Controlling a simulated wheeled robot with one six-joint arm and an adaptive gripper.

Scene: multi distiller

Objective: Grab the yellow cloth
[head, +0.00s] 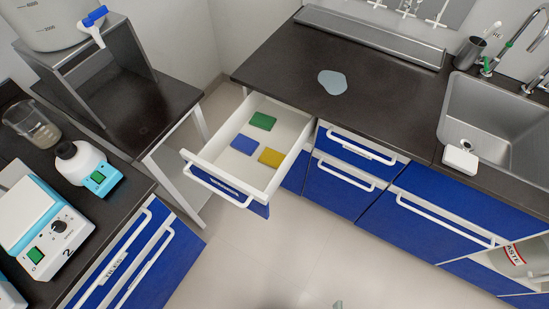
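The yellow cloth (271,157) lies flat in the open drawer (195,158), near its right wall. A blue cloth (243,145) lies to its left and a green cloth (263,121) lies farther back. The cloths are apart from each other. A small grey piece at the bottom edge of the head view may be the tip of my gripper (338,304). It is well away from the drawer, and its fingers cannot be made out.
The drawer juts out below the dark counter (285,60), which bears a pale puddle (332,82). A metal-framed table (165,120) stands close on the drawer's left. A sink (500,110) is at right. The floor (270,250) in front is clear.

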